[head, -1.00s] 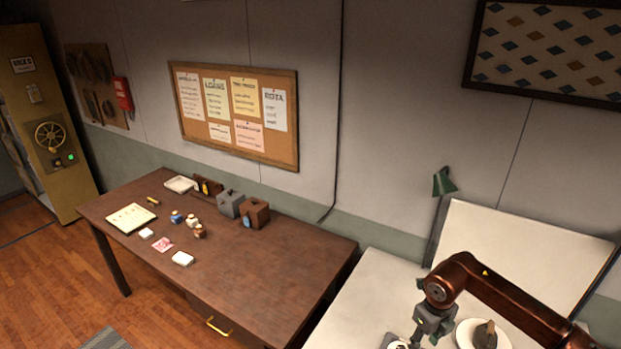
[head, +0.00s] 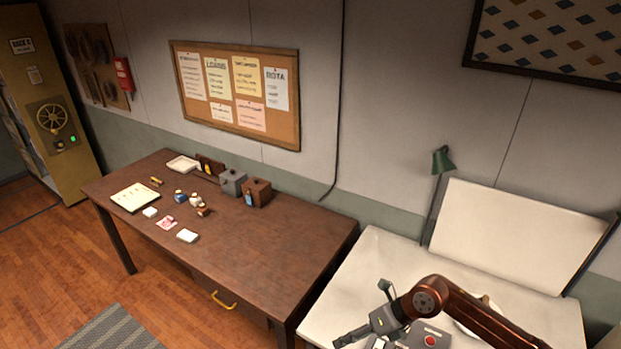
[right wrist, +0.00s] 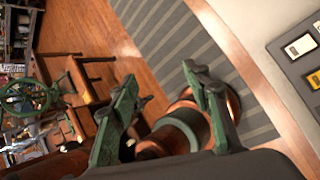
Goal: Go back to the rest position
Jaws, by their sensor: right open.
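My right gripper (head: 360,314) is over the near left part of the white table at the lower right of the head view. Its two fingers are spread apart with nothing between them. In the right wrist view the open green-grey fingers (right wrist: 159,76) point out over the wooden floor and a striped rug. A copper and green part, likely of my own body, shows beyond and between the fingers. My copper right arm crosses the white table from the right. My left gripper does not show.
The white table (head: 350,275) carries a grey box with a red button (head: 430,341); a round plate is mostly hidden behind my arm. A brown desk (head: 265,255) with small items stands to the left. A green lamp (head: 442,160) rises behind the white table. A striped rug (head: 112,332) lies on the floor.

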